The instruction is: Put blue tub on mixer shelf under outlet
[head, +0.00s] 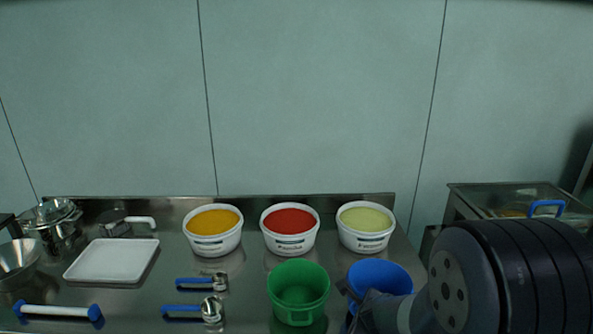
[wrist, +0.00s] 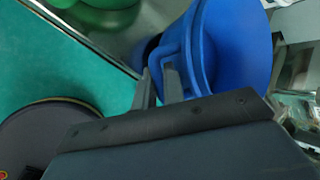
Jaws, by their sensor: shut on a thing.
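The blue tub (head: 382,275) is at the right front of the steel table in the head view, partly hidden by my arm. In the wrist view the blue tub (wrist: 232,45) fills the upper right, with its handle toward my gripper. My gripper (wrist: 160,78) is shut on the tub's handle. In the head view my gripper (head: 372,304) is mostly hidden behind my own wrist. I cannot tell whether the tub touches the table. The mixer shelf and outlet cannot be made out.
A green tub (head: 299,290) stands just left of the blue tub. White tubs of orange (head: 213,247), red (head: 289,244) and pale green (head: 366,242) contents stand behind. Scoops (head: 205,310), a white tray (head: 112,260) and a blue-ended roller (head: 57,312) lie to the left.

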